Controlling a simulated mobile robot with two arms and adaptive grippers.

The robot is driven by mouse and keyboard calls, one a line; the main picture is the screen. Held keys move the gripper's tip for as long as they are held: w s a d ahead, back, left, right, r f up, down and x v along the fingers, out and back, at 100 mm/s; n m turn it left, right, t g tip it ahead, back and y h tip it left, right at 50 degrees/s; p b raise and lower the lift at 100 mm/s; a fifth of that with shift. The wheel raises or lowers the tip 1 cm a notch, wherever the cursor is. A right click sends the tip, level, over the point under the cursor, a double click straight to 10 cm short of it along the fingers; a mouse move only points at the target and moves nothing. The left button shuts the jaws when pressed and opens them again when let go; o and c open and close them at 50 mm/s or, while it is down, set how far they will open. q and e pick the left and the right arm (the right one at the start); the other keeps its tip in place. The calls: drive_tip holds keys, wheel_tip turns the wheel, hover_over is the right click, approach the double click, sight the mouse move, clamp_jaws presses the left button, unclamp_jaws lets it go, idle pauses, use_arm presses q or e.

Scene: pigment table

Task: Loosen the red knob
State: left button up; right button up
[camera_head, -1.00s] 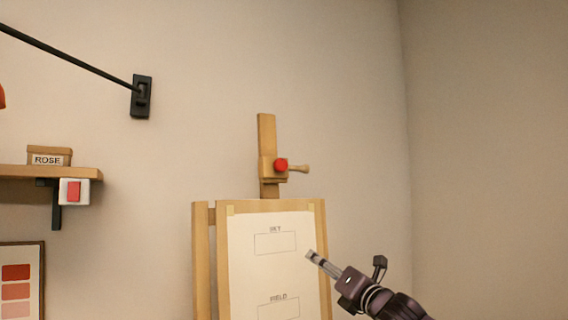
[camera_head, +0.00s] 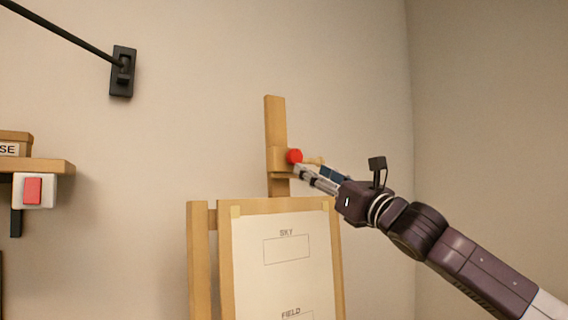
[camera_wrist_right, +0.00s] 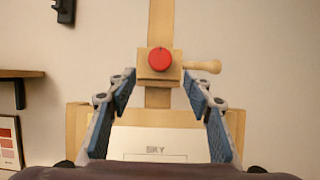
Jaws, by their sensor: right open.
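The red knob (camera_head: 295,156) sits on the front of a wooden block (camera_head: 278,160) on the easel's upright post. It also shows in the right wrist view (camera_wrist_right: 159,60), centred ahead between the fingers. My right gripper (camera_head: 299,170) is just below and right of the knob in the head view. In the right wrist view the right gripper (camera_wrist_right: 160,88) is open, its two blue-padded fingers apart with nothing between them. Whether a finger touches the knob cannot be told. My left gripper is not in view.
A wooden peg handle (camera_wrist_right: 203,66) sticks out to the right of the block. The easel (camera_head: 199,260) holds a white sheet (camera_head: 285,275) marked SKY and FIELD. A shelf (camera_head: 50,166) with a red switch (camera_head: 33,190) is at left. The wall right of the easel is bare.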

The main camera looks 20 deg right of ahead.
sight(297, 159)
drive_tip(key=w+r+p, duration=0.1)
drive_tip(key=w+a+r+p, duration=0.1)
drive_tip(key=w+r, duration=0.1)
drive_tip(key=shift+w+a, duration=0.1)
drive_tip(key=shift+a, duration=0.05)
drive_tip(key=shift+w+a+r+p, duration=0.1)
drive_tip(key=shift+w+a+p, duration=0.15)
drive_tip(key=shift+w, duration=0.3)
drive_tip(key=shift+w+a+p, duration=0.15)
drive_tip(key=shift+w+p, duration=0.05)
drive_tip(key=shift+w, duration=0.65)
drive_tip(key=shift+r, duration=0.15)
drive_tip(key=c, duration=1.2)
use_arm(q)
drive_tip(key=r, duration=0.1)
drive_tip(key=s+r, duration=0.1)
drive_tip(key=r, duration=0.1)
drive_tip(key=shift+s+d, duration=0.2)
use_arm(e)
drive_tip(key=shift+o, duration=0.2)
drive_tip(key=shift+a, duration=0.1)
